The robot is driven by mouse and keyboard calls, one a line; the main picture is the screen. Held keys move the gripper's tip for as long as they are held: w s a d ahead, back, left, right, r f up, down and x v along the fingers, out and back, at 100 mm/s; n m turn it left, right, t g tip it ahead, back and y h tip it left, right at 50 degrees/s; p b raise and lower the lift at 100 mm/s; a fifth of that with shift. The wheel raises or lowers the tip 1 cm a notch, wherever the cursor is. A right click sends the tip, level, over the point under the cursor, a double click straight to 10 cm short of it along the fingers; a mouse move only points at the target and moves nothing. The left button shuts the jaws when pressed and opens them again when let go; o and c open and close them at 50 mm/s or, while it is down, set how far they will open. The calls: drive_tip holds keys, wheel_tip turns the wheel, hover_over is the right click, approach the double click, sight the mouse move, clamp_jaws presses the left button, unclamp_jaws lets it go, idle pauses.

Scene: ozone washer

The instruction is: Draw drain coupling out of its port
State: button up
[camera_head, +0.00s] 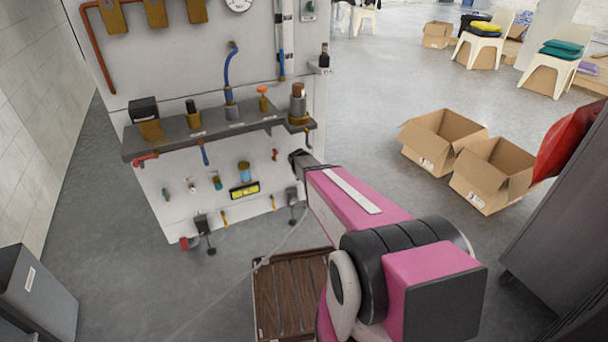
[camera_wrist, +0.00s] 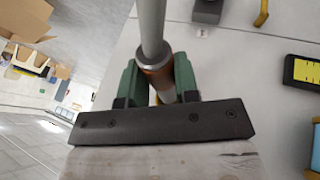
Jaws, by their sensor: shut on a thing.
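The drain coupling (camera_wrist: 155,68) is a copper-coloured sleeve with a grey collar, joined to a thick grey hose (camera_wrist: 151,20). In the wrist view the two green fingers of my gripper (camera_wrist: 157,80) are shut on it from both sides. In the head view my gripper is at the lower right of the white panel (camera_head: 240,165), mostly hidden behind my pink arm, and the coupling cannot be made out there. The port is hidden behind the fingers, so I cannot tell how deep the coupling sits.
A grey shelf (camera_head: 170,145) with several fittings juts from the panel above my gripper. A yellow-and-black display (camera_head: 244,190) is to its left. A brown slatted tray (camera_head: 290,300) lies on the floor in front. Two open cardboard boxes (camera_head: 440,140) stand to the right.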

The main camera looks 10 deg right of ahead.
drive_tip(key=shift+s+d+f, duration=0.1)
drive_tip(key=shift+s+d, duration=0.15)
drive_tip(key=shift+s, duration=0.65)
drive_tip(key=shift+s+d+f, duration=0.1)
drive_tip(key=shift+s+d, duration=0.15)
drive_tip(key=shift+s, duration=0.6)
